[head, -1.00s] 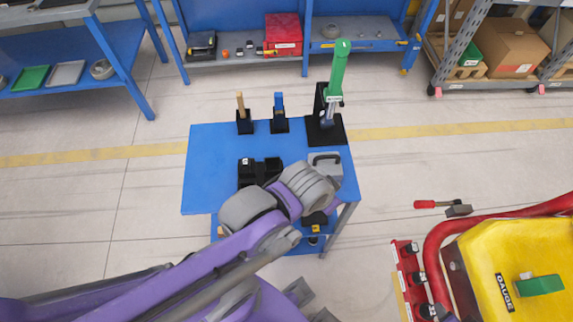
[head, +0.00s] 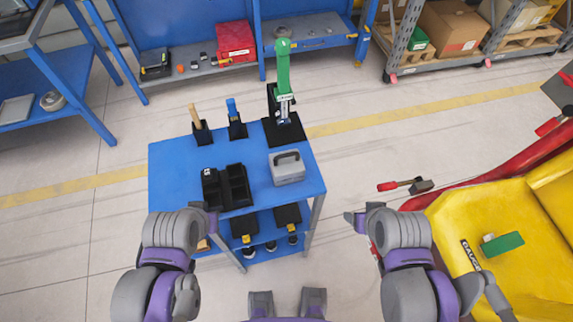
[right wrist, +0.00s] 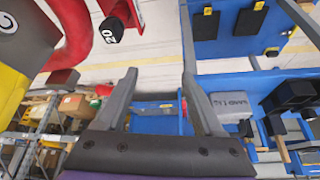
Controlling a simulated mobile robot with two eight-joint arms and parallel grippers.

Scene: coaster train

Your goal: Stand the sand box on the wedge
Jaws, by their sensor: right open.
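The sand box (head: 287,168), a grey box with a dark handle on top, sits upright on the right part of the blue table. It also shows in the right wrist view (right wrist: 231,104), with SAND lettered on its side. A small dark grey block with a red handle (head: 421,186) lies on the floor right of the table; it may be the wedge, but I cannot tell for sure. My right gripper (head: 355,220) is right of the table, apart from the box; its fingers (right wrist: 158,85) are spread and empty. My left gripper (head: 211,219) is at the table's front edge; its jaws are unclear.
Black open bins (head: 227,187) stand left of the box on the table (head: 172,175). A green-handled lever stand (head: 284,95) and two small tool holders line its back. A yellow and red coaster car (head: 505,215) is at the right.

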